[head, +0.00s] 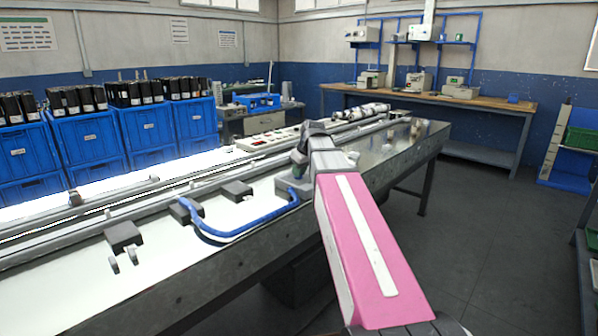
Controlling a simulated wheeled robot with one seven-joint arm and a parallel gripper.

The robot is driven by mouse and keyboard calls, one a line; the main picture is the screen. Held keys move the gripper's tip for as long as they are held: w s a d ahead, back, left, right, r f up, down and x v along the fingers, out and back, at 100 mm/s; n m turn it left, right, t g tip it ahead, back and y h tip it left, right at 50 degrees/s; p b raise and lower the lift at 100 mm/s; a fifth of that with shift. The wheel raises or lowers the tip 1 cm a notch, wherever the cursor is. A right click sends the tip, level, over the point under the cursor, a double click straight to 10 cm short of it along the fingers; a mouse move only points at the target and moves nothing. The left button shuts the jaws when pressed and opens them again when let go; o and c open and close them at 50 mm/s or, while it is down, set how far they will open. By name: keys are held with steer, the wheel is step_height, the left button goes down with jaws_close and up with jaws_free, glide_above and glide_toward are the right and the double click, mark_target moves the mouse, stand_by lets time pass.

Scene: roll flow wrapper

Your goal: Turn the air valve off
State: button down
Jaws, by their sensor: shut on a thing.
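My gripper (300,160) is at the machine's near edge, at the end of my pink arm. It is shut on a small part that looks like the air valve, mostly hidden behind the fingers and wrist. A blue hose (243,229) loops from this spot to a dark block (186,209) on the left. I cannot tell which way the valve's handle points.
The long metal machine bed (150,290) runs from lower left to back right, with rails and dark blocks on it. A control panel (268,138) lies behind my gripper. Blue crates (85,145) stand behind the machine. The floor (480,230) at right is clear.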

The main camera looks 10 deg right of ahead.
steer(key=n+g, duration=0.1)
steer(key=n, duration=0.2)
steer(key=n+g+y, duration=0.1)
steer(key=n, duration=0.2)
steer(key=shift+f, duration=0.1)
steer(key=shift+n, duration=0.3)
stand_by(0.3)
steer(key=c, duration=1.1)
jaws_free()
steer(key=shift+c, duration=0.2)
steer(key=shift+d+r, duration=0.15)
steer(key=shift+r, duration=0.3)
steer(key=v, duration=1)
steer(key=shift+d, duration=0.2)
steer(key=shift+f, duration=0.15)
